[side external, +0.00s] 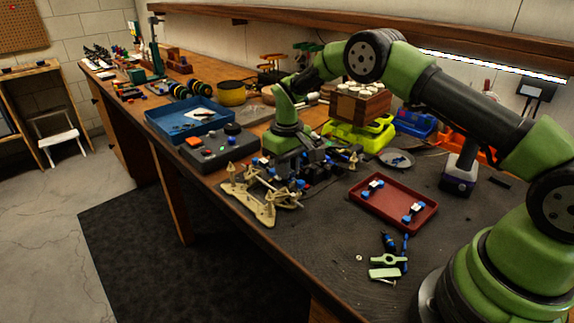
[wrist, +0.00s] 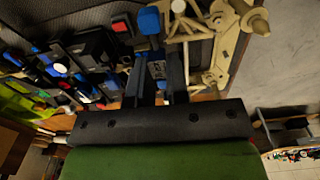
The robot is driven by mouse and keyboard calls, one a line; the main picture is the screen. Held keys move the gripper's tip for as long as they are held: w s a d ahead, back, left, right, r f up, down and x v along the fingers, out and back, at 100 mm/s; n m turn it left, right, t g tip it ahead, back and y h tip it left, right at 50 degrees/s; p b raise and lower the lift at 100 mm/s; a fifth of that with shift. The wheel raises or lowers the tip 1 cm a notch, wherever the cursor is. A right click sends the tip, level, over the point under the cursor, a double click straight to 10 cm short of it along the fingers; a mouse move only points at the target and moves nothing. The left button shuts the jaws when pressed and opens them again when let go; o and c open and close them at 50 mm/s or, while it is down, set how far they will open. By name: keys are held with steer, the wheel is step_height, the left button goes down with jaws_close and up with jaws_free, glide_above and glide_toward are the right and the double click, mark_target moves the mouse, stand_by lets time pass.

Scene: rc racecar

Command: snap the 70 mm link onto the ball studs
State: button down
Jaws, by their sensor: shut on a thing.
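My gripper (wrist: 160,72) is shut on a link with a blue end cup (wrist: 149,20) in the wrist view. Its lower part lies between the two dark fingers. In the side view my gripper is low over the work, and the held link is hard to make out there. The tan car chassis (side external: 250,198) lies left of and below my gripper; in the wrist view its tan arms (wrist: 225,45) are close beside the held link. The ball studs are too small or hidden to tell, as is any contact with the link.
A red tray (side external: 385,222) to the right holds two blue-ended links (side external: 372,188). Dark car parts with blue pieces (wrist: 85,60) crowd one side. A grey control box (side external: 212,150) and blue tray (side external: 170,118) stand behind. Small tools (side external: 387,260) lie at the front right.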

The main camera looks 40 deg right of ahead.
steer(key=shift+f, duration=0.85)
steer(key=c, duration=1)
jaws_free()
steer(key=shift+c, duration=0.2)
steer(key=shift+r, duration=0.1)
step_height(320, 180, up, 10)
steer(key=shift+f, duration=0.1)
